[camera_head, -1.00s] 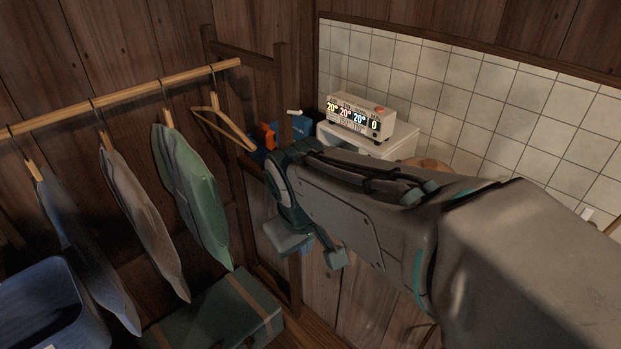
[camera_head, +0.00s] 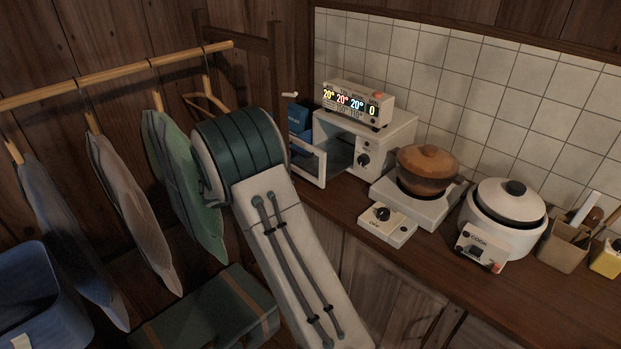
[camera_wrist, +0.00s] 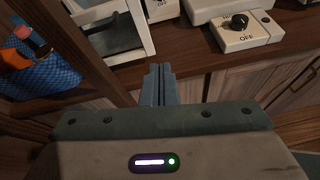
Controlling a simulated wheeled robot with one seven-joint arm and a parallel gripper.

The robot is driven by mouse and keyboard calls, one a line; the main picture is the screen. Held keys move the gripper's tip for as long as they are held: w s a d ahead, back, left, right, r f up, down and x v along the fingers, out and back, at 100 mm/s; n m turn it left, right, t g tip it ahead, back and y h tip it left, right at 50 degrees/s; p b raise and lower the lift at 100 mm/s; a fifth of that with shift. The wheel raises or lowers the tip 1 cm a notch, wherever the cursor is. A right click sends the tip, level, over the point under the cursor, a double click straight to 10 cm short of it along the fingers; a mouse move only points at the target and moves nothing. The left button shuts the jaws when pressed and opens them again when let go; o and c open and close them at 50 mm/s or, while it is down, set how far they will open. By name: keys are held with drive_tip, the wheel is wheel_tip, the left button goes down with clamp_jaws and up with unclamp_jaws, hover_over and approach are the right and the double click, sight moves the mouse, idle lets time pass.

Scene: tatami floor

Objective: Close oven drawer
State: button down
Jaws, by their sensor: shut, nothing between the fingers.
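The small white oven (camera_head: 395,140) stands on the wooden counter against the tiled wall, with a dial on its front. Its white-framed door (camera_head: 311,165) is swung open at the left, and the dark inside shows. In the wrist view the white door frame (camera_wrist: 148,35) is at the top left. My gripper (camera_wrist: 160,70) is shut and empty, with its fingertips near the counter's front edge, just below the frame in the picture and seemingly apart from it. In the head view my arm hides the gripper.
To the oven's right are a hotplate (camera_head: 420,205) with a brown pot (camera_head: 427,172) and a white rice cooker (camera_head: 505,215). Clothes (camera_head: 185,180) hang from a rail on the left. A blue bag (camera_wrist: 40,75) hangs at the wrist view's left. A display box (camera_head: 357,103) sits on the oven.

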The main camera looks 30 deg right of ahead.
sight(319, 172)
drive_tip(key=w+d+f+p, duration=0.1)
drive_tip(key=w+d+f, duration=0.1)
drive_tip(key=d, duration=0.2)
drive_tip(key=w+d+f+n+t+p, duration=0.1)
drive_tip(key=w+d, duration=0.2)
drive_tip(key=d, duration=0.1)
drive_tip(key=w+d+f+n+p, duration=0.1)
drive_tip(key=w+d+f, duration=0.1)
drive_tip(key=d, duration=0.2)
drive_tip(key=shift+w+f+h, duration=0.2)
drive_tip(key=shift+f+h, duration=0.1)
drive_tip(key=shift+h, duration=0.1)
